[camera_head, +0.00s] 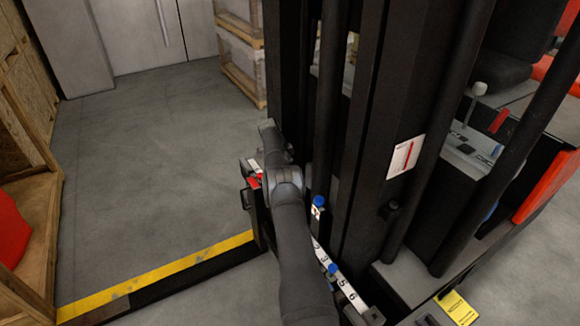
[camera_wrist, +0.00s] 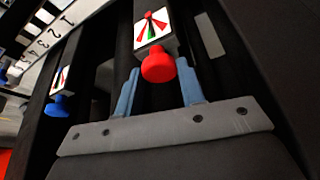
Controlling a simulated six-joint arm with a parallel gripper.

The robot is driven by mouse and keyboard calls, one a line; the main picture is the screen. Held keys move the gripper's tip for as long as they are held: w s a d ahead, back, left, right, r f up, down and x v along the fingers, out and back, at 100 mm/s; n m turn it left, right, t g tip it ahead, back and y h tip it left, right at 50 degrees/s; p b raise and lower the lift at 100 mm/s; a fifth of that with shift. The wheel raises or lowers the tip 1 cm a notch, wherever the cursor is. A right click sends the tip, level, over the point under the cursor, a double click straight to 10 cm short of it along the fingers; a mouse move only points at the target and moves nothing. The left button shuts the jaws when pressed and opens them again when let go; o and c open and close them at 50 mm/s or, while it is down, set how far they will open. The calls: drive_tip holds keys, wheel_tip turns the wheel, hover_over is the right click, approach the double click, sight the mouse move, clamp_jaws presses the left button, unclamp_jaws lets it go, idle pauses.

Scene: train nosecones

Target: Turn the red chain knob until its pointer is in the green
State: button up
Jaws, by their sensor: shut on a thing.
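The red chain knob (camera_wrist: 158,68) is in the upper middle of the wrist view, in front of a white dial plate (camera_wrist: 152,24) with red wedges and a narrow green one. My gripper (camera_wrist: 158,88) has its two blue-grey fingers on either side of the knob and is shut on it. The knob hides the lower part of the dial, and I cannot make out the pointer clearly. In the head view my arm covers the gripper, and a small red patch shows beside it at the mast's left side.
A blue knob (camera_wrist: 58,108) with its own dial sits left of the red one, near a numbered white strip (camera_wrist: 45,38). The black mast (camera_head: 375,130) stands close right of my arm. A yellow floor stripe (camera_head: 160,275) and wooden crates (camera_head: 30,215) lie left; open floor is between.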

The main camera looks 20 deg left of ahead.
drive_tip(key=o, duration=1)
drive_tip(key=shift+r, duration=0.1)
drive_tip(key=v, duration=1.7)
drive_tip(key=shift+r, duration=0.1)
drive_tip(key=shift+c, duration=0.2)
